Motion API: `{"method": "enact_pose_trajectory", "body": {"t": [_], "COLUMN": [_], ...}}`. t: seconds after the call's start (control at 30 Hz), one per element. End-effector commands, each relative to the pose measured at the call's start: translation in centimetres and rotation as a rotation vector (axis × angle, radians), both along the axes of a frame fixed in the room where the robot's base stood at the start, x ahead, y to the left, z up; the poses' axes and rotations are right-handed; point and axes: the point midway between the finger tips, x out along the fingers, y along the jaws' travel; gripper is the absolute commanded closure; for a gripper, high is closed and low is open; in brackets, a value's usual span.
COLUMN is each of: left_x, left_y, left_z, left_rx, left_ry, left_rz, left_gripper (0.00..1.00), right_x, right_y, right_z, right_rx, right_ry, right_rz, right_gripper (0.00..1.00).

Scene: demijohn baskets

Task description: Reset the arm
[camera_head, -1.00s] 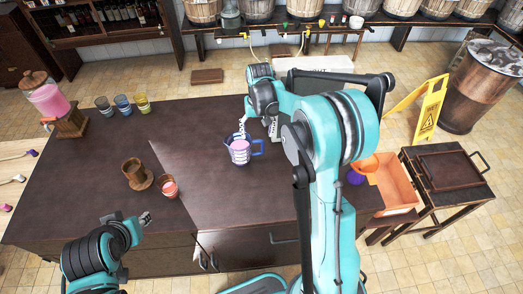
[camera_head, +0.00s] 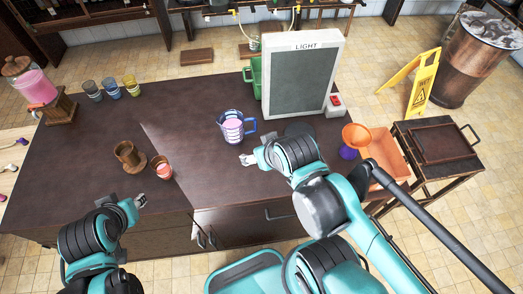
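My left gripper (camera_head: 138,201) hovers at the front left edge of the dark table, with nothing seen in it; its fingers are too small to tell whether they are apart. My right gripper (camera_head: 247,160) is low over the middle of the table, just in front of a blue-handled measuring jug (camera_head: 232,131) holding pink liquid. The jug stands upright and looks apart from the gripper. Whether the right fingers are open or shut is unclear.
A wooden mug (camera_head: 127,154), pink cup (camera_head: 161,167), coloured glasses (camera_head: 111,88) and drink dispenser (camera_head: 35,86) stand left. An orange funnel (camera_head: 356,136) is right.

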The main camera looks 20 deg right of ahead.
Motion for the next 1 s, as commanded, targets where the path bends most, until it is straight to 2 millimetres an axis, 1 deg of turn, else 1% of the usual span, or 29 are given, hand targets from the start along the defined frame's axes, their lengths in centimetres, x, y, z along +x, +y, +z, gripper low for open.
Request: {"method": "enact_pose_trajectory", "body": {"t": [0.27,0.37,0.47,0.7,0.73,0.8,0.83,1.0], "left_x": [0.0,0.0,0.0,0.0,0.0,0.0,0.0,0.0], "left_y": [0.0,0.0,0.0,0.0,0.0,0.0,0.0,0.0], "left_z": [0.0,-0.7,-2.4,-9.0,-9.6,-10.6,-10.8,-10.8], "left_rx": [0.000,0.000,0.000,0.000,0.000,0.000,0.000,0.000], "left_ry": [0.000,0.000,0.000,0.000,0.000,0.000,0.000,0.000], "left_rz": [0.000,0.000,0.000,0.000,0.000,0.000,0.000,0.000], "left_gripper": [0.67,0.67,0.67,0.67,0.67,0.67,0.67,0.67], "right_x": [0.0,0.0,0.0,0.0,0.0,0.0,0.0,0.0], "right_y": [0.0,0.0,0.0,0.0,0.0,0.0,0.0,0.0], "right_z": [0.0,-0.7,-2.4,-9.0,-9.6,-10.6,-10.8,-10.8], "right_rx": [-0.001,0.000,0.000,0.000,0.000,0.000,0.000,0.000], "right_ry": [-0.002,-0.001,-0.001,-0.001,0.000,0.000,0.000,0.000], "right_rz": [0.001,0.000,0.000,0.000,0.000,0.000,0.000,0.000], "right_gripper": [0.28,0.28,0.28,0.28,0.28,0.28,0.28,0.28]}}
